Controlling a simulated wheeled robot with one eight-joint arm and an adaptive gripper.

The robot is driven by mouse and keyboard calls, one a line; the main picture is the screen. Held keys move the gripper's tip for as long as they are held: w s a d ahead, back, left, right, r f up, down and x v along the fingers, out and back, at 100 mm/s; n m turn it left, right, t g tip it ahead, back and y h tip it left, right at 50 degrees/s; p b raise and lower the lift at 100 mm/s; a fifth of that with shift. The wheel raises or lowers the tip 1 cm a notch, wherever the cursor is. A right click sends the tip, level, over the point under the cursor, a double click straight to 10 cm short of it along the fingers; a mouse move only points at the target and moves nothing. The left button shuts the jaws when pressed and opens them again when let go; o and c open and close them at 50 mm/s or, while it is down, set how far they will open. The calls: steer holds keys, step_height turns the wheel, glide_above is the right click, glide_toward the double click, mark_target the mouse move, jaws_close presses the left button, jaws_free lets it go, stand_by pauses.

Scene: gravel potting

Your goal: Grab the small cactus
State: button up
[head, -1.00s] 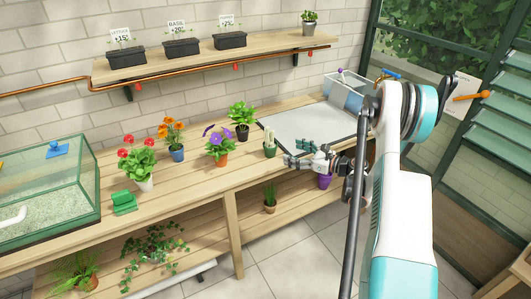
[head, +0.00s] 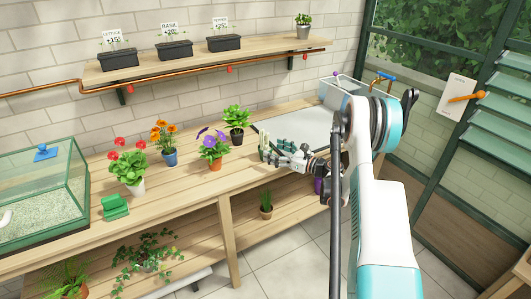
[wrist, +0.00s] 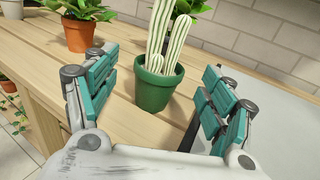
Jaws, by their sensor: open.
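The small cactus (wrist: 161,45) has pale, white-striped green columns and stands upright in a green pot (wrist: 155,88) on the wooden workbench. In the wrist view it is centred ahead of and between the two teal-padded fingers of my gripper (wrist: 155,77). The fingers are spread wide, with visible gaps on both sides of the pot. In the head view my gripper (head: 279,151) is at the bench's front edge, right beside the cactus (head: 264,142), and partly overlaps it.
A leafy plant in an orange pot (wrist: 78,36) stands behind and left of the cactus. The grey mat (head: 295,128) lies to its right. Purple (head: 212,150), orange (head: 168,142) and red (head: 128,166) flowers stand farther left. A shelf (head: 205,65) hangs above.

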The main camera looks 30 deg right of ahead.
mark_target(269, 148)
steer(key=b+x, duration=0.2)
steer(key=x, duration=0.3)
steer(key=shift+f, duration=0.15)
steer(key=shift+s+d, duration=0.1)
steer(key=c, duration=1.3)
